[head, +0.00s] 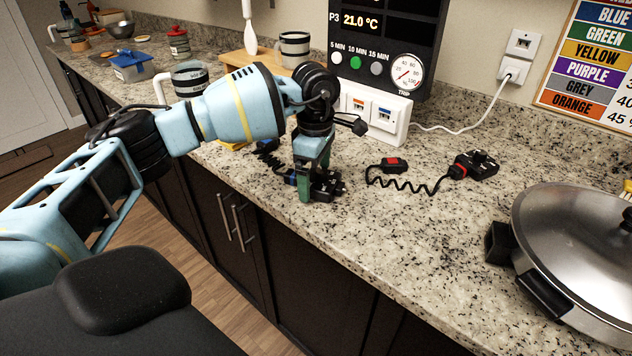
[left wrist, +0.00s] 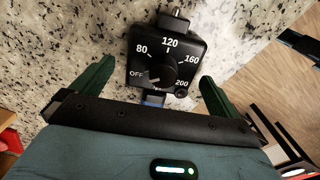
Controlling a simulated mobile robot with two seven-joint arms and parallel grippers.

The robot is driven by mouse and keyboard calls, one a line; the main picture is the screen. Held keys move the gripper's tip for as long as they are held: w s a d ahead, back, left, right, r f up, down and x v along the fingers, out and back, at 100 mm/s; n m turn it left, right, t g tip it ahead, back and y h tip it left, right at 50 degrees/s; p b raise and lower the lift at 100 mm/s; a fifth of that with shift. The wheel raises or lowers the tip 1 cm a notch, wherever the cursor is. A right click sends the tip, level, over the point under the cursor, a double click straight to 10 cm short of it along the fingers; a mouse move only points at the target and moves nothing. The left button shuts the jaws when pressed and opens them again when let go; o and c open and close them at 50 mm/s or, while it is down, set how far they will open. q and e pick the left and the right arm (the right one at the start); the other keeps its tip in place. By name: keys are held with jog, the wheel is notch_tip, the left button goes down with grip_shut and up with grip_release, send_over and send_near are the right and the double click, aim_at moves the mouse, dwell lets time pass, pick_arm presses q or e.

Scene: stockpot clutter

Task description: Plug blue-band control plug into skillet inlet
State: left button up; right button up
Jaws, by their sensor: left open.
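The blue-band control plug (head: 329,185) lies on the counter under my left gripper (head: 314,180). In the left wrist view, its black dial body (left wrist: 166,60) faces up with a metal prong end at the top and a blue band (left wrist: 153,99) near the gripper's palm. My left gripper's green fingers (left wrist: 155,85) are open, one on each side of the plug, with gaps visible. In the head view the gripper partly hides the plug. The skillet (head: 572,235) stands at the right with its lid on; a black block (head: 497,243), apparently the inlet, is on its left side. My right gripper is not seen.
A red-band control plug (head: 477,165) with a coiled cord (head: 408,183) lies between my gripper and the skillet. A white socket box (head: 375,120) and wall display stand behind. Mugs (head: 190,78) stand further left. The counter's front strip toward the skillet is clear.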

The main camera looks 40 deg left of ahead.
pick_arm(q)
jog(key=shift+c, duration=0.3)
jog(key=c, duration=1.1)
jog(key=shift+c, duration=0.2)
jog(key=shift+r, duration=1.5)
jog(key=shift+s+d+r, duration=0.15)
jog(key=shift+s+r, duration=0.05)
jog(key=shift+r, duration=0.05)
jog(key=s+d, duration=0.3)
jog(key=s, duration=0.4)
jog(key=s+d+r+b, duration=0.1)
jog(key=s+d, duration=0.2)
jog(key=s, duration=0.4)
jog(key=shift+s+r, duration=0.15)
jog(key=shift+r, duration=0.05)
jog(key=shift+d, duration=0.15)
